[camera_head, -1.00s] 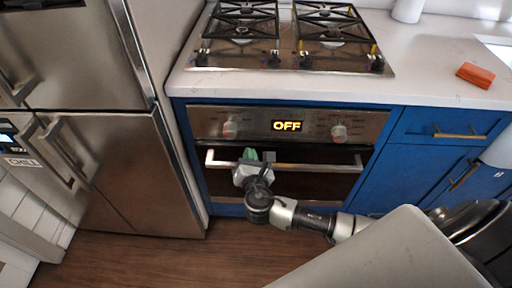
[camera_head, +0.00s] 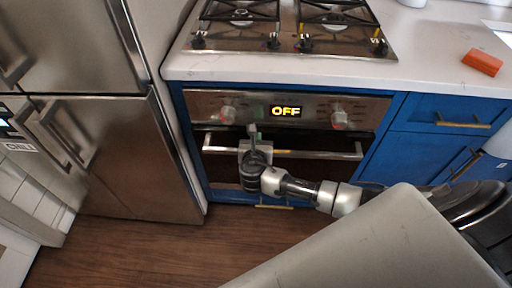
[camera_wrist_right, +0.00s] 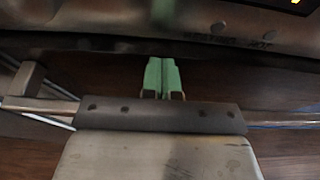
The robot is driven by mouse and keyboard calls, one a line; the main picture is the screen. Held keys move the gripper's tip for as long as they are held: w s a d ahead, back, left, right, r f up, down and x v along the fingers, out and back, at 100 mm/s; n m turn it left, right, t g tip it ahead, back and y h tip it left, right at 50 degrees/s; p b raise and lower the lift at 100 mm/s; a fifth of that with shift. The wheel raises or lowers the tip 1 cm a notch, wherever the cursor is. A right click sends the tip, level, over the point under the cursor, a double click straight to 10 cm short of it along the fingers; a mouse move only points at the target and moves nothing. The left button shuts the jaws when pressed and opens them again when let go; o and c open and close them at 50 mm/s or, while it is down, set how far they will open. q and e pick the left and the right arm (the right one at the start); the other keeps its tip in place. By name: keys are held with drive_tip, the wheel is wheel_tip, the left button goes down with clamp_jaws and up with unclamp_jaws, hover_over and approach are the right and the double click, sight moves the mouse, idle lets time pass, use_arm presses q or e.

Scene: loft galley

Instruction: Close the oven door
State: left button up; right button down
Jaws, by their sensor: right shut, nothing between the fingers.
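The oven (camera_head: 365,112) is set in the blue cabinets, under the cooktop, with a lit "OFF" display. Its door (camera_head: 318,172) looks upright and close to the oven front; I cannot tell whether a small gap remains at its top. The door handle (camera_head: 325,153) is a long steel bar, also seen in the right wrist view (camera_wrist_right: 283,119). My right gripper (camera_head: 252,129) is at the left half of the handle, pointing at the oven front. Its green fingers (camera_wrist_right: 163,77) are together and empty. Whether it touches the door is unclear. My left gripper is out of view.
A steel fridge (camera_head: 130,150) stands close on the left. The cooktop (camera_head: 290,40) and white counter (camera_head: 430,60) lie above the oven, with an orange block (camera_head: 482,62) at right. Blue cabinets (camera_head: 415,150) are right of the oven. Wooden floor (camera_head: 150,255) is clear below.

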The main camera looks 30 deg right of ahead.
drive_tip(key=shift+w+d, duration=0.15)
drive_tip(key=shift+w, duration=0.1)
